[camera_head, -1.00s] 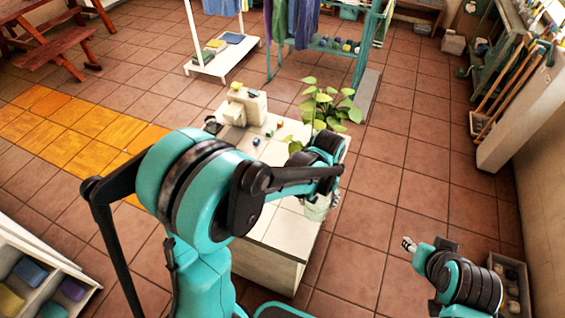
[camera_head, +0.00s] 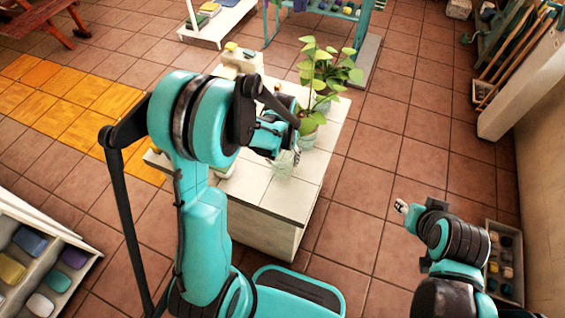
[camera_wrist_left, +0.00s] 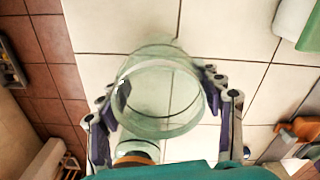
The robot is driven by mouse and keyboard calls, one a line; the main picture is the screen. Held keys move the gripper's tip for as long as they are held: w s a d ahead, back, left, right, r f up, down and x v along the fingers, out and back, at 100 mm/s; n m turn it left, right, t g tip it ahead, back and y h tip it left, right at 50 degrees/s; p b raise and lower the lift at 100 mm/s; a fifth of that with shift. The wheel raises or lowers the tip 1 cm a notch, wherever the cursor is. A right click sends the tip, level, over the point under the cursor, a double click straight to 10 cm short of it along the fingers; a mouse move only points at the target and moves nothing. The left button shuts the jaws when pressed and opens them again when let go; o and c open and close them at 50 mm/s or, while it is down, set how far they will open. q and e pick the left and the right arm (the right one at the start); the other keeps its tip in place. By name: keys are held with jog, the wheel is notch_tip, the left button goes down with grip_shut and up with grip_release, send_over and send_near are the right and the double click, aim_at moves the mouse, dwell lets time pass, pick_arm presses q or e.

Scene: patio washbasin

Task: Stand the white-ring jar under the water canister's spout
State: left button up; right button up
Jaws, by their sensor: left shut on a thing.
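My left gripper (camera_wrist_left: 165,115) is shut on a clear greenish glass jar (camera_wrist_left: 155,100). Its fingers press on the jar's two sides, and the jar's round rim faces the wrist camera. In the head view the jar (camera_head: 284,166) is over the white tiled counter (camera_head: 262,205). The cream water canister (camera_head: 243,62) stands at the counter's far end with a yellow piece on top. My left arm hides its lower part, and I cannot make out the spout. My right gripper (camera_head: 401,206) is off to the right over the floor, its fingers too small to judge.
A potted plant (camera_head: 308,128) stands on the counter beside the left gripper. In the wrist view a small orange-banded thing (camera_wrist_left: 137,151) shows below the held jar, and brown-orange things (camera_wrist_left: 298,130) lie lower right. A wooden tool rack (camera_head: 520,60) stands at the right wall.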

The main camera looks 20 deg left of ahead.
pick_arm(q)
notch_tip(320, 180, down, 2)
jog(key=shift+r, duration=0.1)
jog(key=o, duration=0.7)
jog(key=shift+f+b, duration=0.2)
jog(key=shift+b, duration=0.15)
jog(key=o, duration=0.4)
jog(key=shift+o, duration=0.2)
jog(key=shift+r, duration=0.1)
